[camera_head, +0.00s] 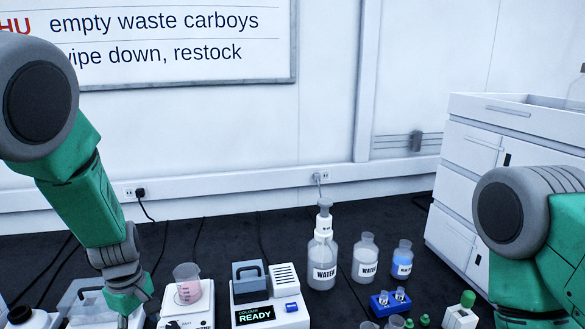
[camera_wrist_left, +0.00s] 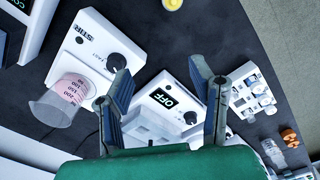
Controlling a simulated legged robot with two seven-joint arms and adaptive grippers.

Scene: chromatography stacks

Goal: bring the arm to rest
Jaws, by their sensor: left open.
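My left arm (camera_head: 95,200) comes in from the left in the head view and reaches down to the lower edge, where its gripper is cut off. In the left wrist view my left gripper (camera_wrist_left: 160,80) is open, with its two fingers apart and nothing held between them. A white device with an OFF display (camera_wrist_left: 163,98) lies in the view between and below the fingers. My right arm (camera_head: 530,225) shows at the right, but its gripper is not in view.
A beaker of pink liquid (camera_head: 187,290) stands on a white stirrer (camera_head: 190,308) close beside my left arm. A colour reader (camera_head: 268,300) showing READY stands right of it. Water bottles (camera_head: 322,262) stand behind. A small blue rack (camera_head: 387,304) and white drawers (camera_head: 470,150) are at the right.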

